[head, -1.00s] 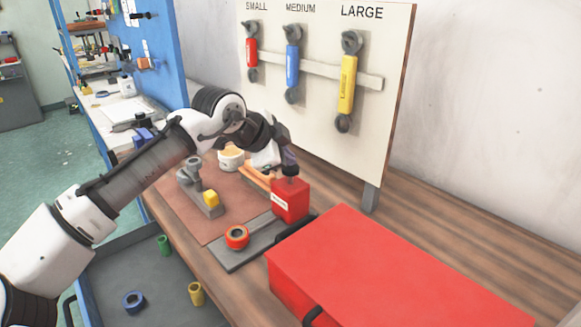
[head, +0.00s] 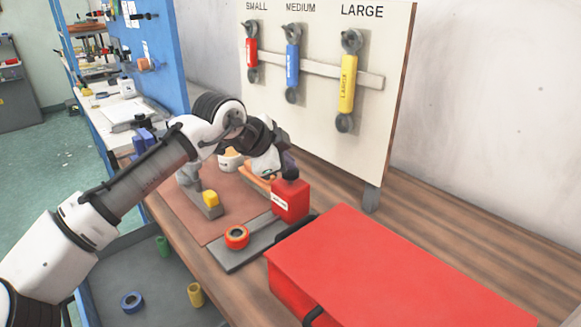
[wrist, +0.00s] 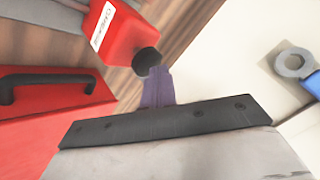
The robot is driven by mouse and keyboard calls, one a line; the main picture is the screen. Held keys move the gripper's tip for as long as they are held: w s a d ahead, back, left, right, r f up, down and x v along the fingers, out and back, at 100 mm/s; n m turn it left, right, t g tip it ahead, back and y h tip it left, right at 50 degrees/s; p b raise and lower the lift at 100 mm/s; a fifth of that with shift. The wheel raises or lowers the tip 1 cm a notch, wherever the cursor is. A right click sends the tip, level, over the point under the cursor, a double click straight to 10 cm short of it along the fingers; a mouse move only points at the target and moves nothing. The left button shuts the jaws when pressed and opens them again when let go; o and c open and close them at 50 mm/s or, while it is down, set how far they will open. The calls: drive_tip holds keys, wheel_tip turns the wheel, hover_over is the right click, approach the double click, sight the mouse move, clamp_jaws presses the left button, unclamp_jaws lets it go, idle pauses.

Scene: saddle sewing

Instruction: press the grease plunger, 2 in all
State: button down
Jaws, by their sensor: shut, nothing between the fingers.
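The red grease dispenser (head: 290,202) stands on the bench at the end of a grey plate, with a white label on its front. Its black plunger (head: 291,174) is on top. In the wrist view the red body (wrist: 112,32) and the black plunger (wrist: 146,61) show beyond my fingertips. My gripper (head: 288,163) is shut and empty, pointing down at the plunger. Its purple fingers (wrist: 157,82) overlap the plunger's edge in the wrist view and seem to touch it.
A large red toolbox (head: 390,265) stands close in front of the dispenser. The tool board (head: 320,120) with several wrenches rises behind. An orange-red ring (head: 237,237) sits on the grey plate (head: 235,258). A yellow block (head: 211,198) is on a fixture to the left.

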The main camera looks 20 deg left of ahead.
drive_tip(key=shift+f, duration=0.45)
idle(0.6)
drive_tip(key=shift+r+p, duration=1.3)
drive_tip(key=shift+r, duration=0.3)
wheel_tip(320, 180, up, 5)
drive_tip(key=p, duration=0.4)
